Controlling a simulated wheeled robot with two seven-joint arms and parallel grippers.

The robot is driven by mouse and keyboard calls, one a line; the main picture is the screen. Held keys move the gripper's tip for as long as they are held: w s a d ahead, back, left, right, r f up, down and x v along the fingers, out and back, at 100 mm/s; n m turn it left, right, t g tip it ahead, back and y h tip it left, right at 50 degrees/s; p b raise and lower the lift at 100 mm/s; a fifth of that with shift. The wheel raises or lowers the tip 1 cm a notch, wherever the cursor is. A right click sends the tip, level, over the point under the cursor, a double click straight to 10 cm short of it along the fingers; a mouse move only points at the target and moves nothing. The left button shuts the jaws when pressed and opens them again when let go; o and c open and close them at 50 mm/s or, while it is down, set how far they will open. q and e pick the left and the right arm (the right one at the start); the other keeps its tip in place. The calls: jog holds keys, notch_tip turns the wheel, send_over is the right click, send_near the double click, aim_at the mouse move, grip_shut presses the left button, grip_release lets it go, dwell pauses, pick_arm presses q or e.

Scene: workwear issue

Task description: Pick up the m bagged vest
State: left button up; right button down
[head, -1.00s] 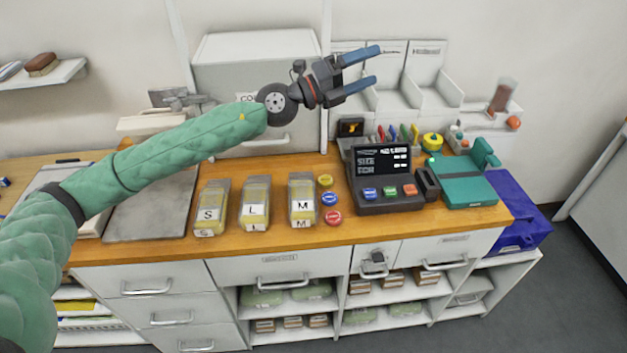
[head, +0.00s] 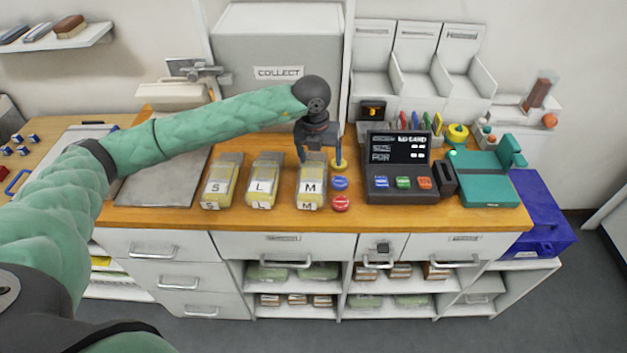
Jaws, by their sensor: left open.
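The M bagged vest (head: 311,190) is a clear bag with yellow inside and a white M label. One finger is at the left side of the top, the other near the yellow button at right. I cannot tell whether they touch the bag. My right gripper is not in view.
Yellow, blue and red round buttons (head: 341,203) sit close to the right of the M bag. A dark terminal (head: 397,168) and a teal device (head: 484,180) stand further right. A grey COLLECT cabinet (head: 278,50) is behind. The front counter strip is clear.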

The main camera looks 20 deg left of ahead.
aim_at(312, 175)
pick_arm(q)
jog(key=shift+s+a+n+g+y, duration=0.2)
jog(key=shift+s+a+n+y, duration=0.15)
jog(key=shift+a, duration=0.15)
jog(key=shift+s+a+n+g+y, duration=0.2)
jog(key=shift+s+a+n+y, duration=0.1)
jog(key=shift+a, duration=0.2)
jog(key=shift+d+f, duration=0.1)
jog(key=shift+f, duration=0.15)
jog(key=shift+f+p, duration=0.7)
jog(key=shift+f, duration=0.35)
notch_tip(312, 175, down, 4)
jog(key=p, duration=0.3)
jog(key=shift+w+f+p, duration=0.1)
jog(key=shift+f+p, duration=0.15)
jog(key=shift+p, duration=0.1)
jog(key=shift+f, duration=0.4)
jog(key=c, duration=0.7)
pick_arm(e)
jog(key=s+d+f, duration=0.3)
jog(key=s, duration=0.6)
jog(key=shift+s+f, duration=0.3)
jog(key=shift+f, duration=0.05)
pick_arm(q)
jog(key=shift+r, duration=0.15)
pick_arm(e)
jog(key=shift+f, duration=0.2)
